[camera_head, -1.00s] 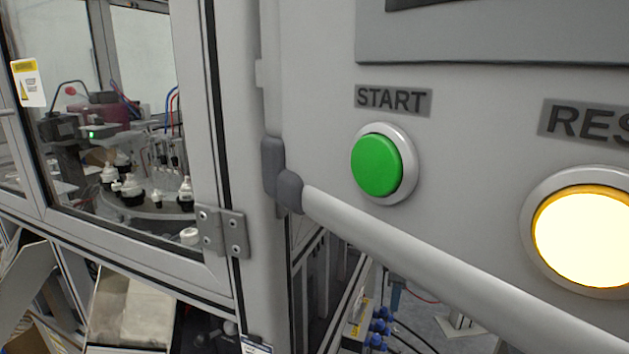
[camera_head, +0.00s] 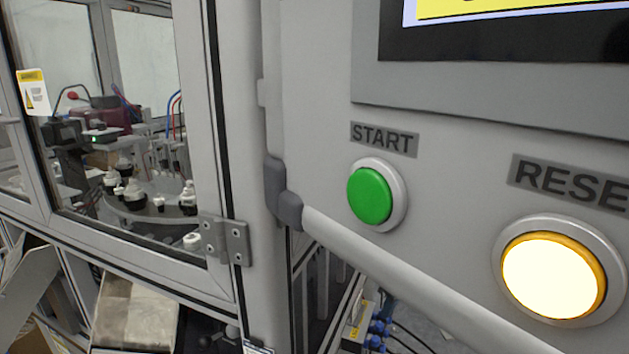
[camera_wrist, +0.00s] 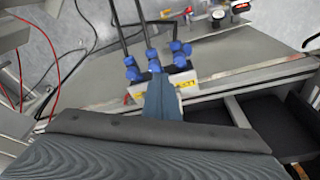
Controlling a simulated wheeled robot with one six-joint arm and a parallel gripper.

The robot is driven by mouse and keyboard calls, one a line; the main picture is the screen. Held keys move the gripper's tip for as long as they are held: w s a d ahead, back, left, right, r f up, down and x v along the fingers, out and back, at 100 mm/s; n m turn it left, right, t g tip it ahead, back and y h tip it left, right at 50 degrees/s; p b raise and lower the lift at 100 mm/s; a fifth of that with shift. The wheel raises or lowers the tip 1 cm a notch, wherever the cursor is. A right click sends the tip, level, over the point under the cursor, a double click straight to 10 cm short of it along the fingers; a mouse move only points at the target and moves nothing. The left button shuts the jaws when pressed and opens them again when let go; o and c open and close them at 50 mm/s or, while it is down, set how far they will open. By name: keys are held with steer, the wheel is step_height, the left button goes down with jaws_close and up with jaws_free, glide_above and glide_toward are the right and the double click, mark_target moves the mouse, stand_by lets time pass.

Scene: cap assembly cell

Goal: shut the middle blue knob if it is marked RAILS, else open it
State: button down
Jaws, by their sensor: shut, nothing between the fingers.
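The blue knobs sit in a row on a pale block with yellow labels. In the head view they are small, low in the middle, and the middle blue knob (camera_head: 378,327) is among them. In the wrist view the middle blue knob (camera_wrist: 154,62) is just beyond my fingertips, between a left knob (camera_wrist: 132,70) and a right knob (camera_wrist: 180,52). My gripper (camera_wrist: 161,85) is shut and empty, pointing at the block. It covers part of the labels, and their lettering is too small to read. I cannot tell whether the fingers touch the block.
A control panel with a green START button (camera_head: 370,195) and a lit RESET button (camera_head: 553,275) fills the right of the head view. A glazed cell door (camera_head: 125,120) stands left. Black hoses (camera_wrist: 118,30) run up from the knobs. A metal frame rail (camera_wrist: 250,78) lies right.

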mark_target(379, 326)
step_height(379, 326, down, 7)
steer(key=b, duration=0.6)
steer(key=shift+s+m, duration=0.15)
steer(key=shift+m, duration=0.15)
stand_by(0.8)
